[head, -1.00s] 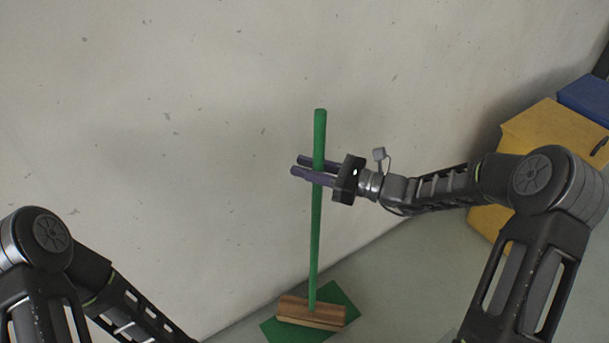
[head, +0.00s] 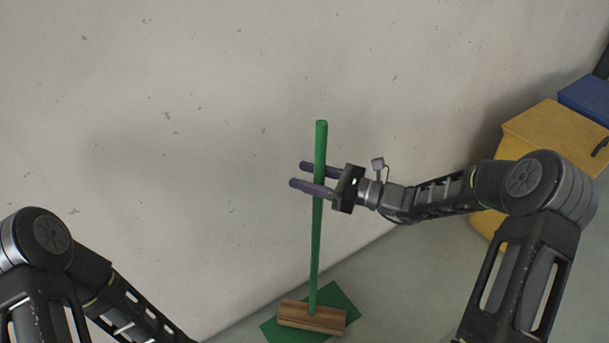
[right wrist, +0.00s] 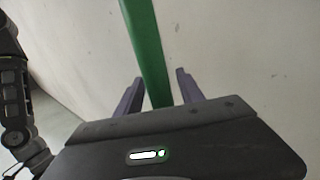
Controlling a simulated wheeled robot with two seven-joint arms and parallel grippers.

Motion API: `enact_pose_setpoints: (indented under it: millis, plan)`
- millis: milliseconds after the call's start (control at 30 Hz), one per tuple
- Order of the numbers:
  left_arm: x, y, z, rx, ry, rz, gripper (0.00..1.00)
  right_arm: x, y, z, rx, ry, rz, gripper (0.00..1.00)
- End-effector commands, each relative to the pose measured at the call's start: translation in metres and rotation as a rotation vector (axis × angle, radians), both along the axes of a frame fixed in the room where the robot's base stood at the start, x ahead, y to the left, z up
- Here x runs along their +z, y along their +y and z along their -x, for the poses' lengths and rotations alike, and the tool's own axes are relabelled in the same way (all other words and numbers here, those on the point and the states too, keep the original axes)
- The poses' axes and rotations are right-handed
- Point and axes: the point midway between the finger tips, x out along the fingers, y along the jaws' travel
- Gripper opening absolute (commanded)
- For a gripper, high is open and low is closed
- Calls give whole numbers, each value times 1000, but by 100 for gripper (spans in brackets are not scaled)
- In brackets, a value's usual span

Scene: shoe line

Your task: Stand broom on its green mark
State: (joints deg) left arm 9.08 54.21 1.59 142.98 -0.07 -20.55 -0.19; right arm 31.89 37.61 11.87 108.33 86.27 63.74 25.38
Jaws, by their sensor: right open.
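The broom has a green handle (head: 316,240) and a brown wooden head (head: 311,316). It stands upright with its head resting on the green mark (head: 342,297) on the floor near the wall. My right gripper (head: 299,174) is open, with its two purple fingers on either side of the upper handle. In the right wrist view the handle (right wrist: 150,55) passes between the fingers, with a visible gap on each side. My left arm shows at the lower left of the head view, but its gripper is out of view.
A pale wall (head: 150,130) rises close behind the broom. A yellow box (head: 550,135) and a blue box (head: 588,98) stand by the wall at the right. The grey floor (head: 410,270) between the mark and the yellow box is clear.

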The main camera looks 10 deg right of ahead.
Motion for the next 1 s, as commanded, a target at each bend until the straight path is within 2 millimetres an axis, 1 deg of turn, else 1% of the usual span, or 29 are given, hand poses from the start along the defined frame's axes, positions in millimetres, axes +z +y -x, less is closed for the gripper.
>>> enact_pose_setpoints:
  millis: [133, 233, 333, 467, 700, 800, 900, 1000]
  plan:
    - [1, 0, 0, 0, 0, 0, 0, 1, 0, 0, 0, 0, 0, 45]
    - [4, 0, 0, 0, 0, 0, 0, 6, 0, 0, 0, -1, 1, 45]
    - [2, 0, 0, 0, 0, 0, 0, 3, -9, 4, -4, 1, 2, 45]
    - [1, 0, 0, 0, 0, 0, 0, 3, -26, 16, -4, 0, 2, 45]
    - [0, 0, 0, 0, 0, 0, 0, 3, -69, 43, -5, 1, 2, 45]
    - [0, 0, 0, 0, 0, 0, 0, 3, -84, 53, -4, 0, 1, 45]
    - [0, 0, 0, 0, 0, 0, 0, 3, -94, 60, -2, 0, 1, 45]
    - [0, 0, 0, 0, 0, 0, 0, 3, -100, 65, -1, 0, 0, 45]
